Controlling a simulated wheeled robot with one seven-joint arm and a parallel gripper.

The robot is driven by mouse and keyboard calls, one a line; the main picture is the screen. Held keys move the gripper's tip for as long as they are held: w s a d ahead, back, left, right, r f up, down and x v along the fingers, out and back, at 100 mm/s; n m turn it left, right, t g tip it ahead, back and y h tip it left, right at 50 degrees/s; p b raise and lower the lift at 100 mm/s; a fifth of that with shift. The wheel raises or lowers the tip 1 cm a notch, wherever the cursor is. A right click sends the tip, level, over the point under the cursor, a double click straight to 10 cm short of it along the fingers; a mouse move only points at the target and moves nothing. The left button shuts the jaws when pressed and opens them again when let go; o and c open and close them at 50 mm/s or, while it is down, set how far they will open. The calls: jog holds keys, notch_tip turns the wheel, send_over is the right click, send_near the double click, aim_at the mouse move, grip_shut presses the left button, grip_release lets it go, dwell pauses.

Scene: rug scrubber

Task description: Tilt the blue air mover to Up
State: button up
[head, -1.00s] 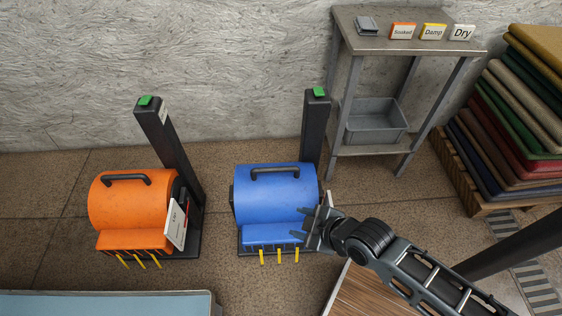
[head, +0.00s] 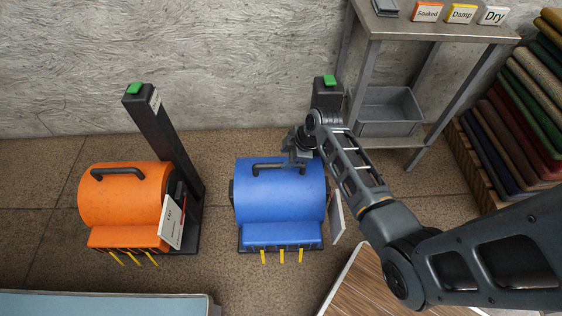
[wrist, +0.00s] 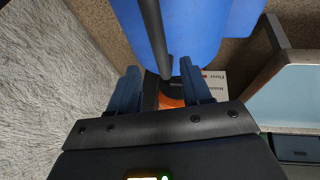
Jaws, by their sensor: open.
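The blue air mover (head: 280,200) stands on the floor in the head view, its rounded body in front of a dark post with a green top (head: 329,82). Its black handle (head: 262,166) is on top of the body, the right end partly hidden by my gripper (head: 292,160). My gripper is open at the handle's right part. In the wrist view the handle (wrist: 153,35) runs down towards the gap between the fingers of my gripper (wrist: 160,75), with the blue body (wrist: 195,30) behind it. I cannot tell whether the fingers touch it.
An orange air mover (head: 120,195) with a white card (head: 171,222) stands to the left. A metal stand (head: 440,28) with label blocks and a grey bin (head: 388,112) is behind right. Stacked rugs (head: 530,100) are at far right. A wooden surface (head: 358,285) lies in front.

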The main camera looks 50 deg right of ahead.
aim_at(279, 164)
jog(key=b+x, duration=0.1)
jog(key=x, duration=0.5)
grip_shut()
dwell(0.4)
